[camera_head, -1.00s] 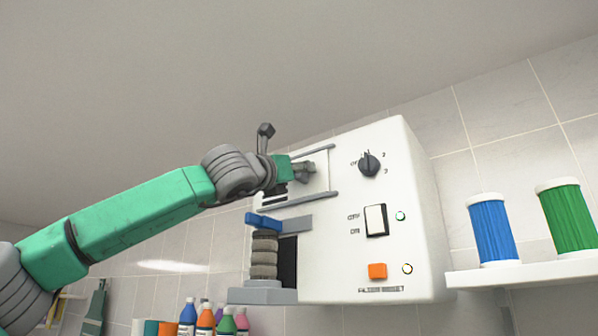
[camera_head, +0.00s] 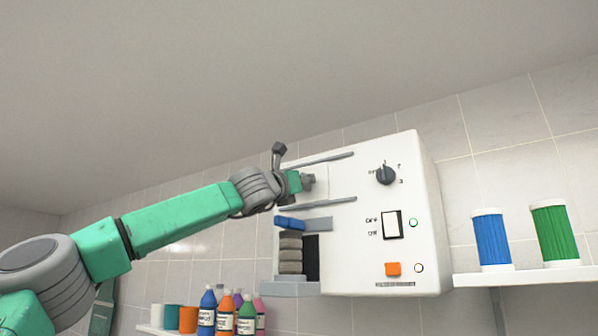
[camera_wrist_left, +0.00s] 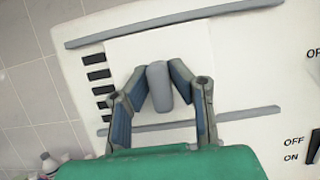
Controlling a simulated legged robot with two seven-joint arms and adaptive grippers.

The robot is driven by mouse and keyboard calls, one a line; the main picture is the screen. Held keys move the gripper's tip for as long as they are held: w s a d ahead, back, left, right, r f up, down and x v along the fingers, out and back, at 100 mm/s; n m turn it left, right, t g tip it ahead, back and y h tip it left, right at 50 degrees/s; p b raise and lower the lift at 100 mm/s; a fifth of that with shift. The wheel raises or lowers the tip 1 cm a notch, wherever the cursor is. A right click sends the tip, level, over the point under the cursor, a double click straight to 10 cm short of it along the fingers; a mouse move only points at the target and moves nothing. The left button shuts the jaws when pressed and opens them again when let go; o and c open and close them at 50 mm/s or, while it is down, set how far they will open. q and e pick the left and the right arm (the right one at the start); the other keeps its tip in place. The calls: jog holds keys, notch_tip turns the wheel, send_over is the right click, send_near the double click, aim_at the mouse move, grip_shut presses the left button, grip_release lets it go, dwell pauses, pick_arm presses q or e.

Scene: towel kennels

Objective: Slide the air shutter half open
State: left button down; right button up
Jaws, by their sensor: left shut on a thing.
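The air shutter is a white plate (camera_wrist_left: 125,55) between two grey rails on the front of a white box (camera_head: 345,262). It has a grey upright handle (camera_wrist_left: 158,88). Several black slots (camera_wrist_left: 98,74) show at the plate's left edge in the left wrist view. Bare panel shows between the plate's right edge and the right rail ends. My left gripper (camera_head: 309,182) is shut on the handle, with one finger on each side in the left wrist view (camera_wrist_left: 160,82). In the head view the gripper hides most of the slots. My right gripper is not in view.
The box front also bears a black dial (camera_head: 386,175), a rocker switch (camera_head: 392,225) and an orange button (camera_head: 392,269). A blue lever (camera_head: 288,223) over stacked grey discs (camera_head: 290,255) sits below my left gripper. Spools (camera_head: 492,240) stand on a right shelf, bottles (camera_head: 207,312) lower left.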

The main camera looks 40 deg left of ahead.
pick_arm(q)
jog(key=shift+s+d+r, duration=0.15)
jog(key=shift+s+r, duration=0.1)
jog(key=shift+r, duration=0.15)
jog(key=shift+d+r, duration=0.1)
jog(key=shift+d, duration=0.35)
jog(key=c, duration=1.5)
grip_release()
jog(key=shift+d, duration=0.35)
jog(key=v, duration=1.2)
jog(key=shift+a+f, duration=0.2)
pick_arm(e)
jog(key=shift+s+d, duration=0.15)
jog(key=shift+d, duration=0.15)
pick_arm(q)
jog(key=shift+a, duration=0.1)
jog(key=shift+w, duration=0.1)
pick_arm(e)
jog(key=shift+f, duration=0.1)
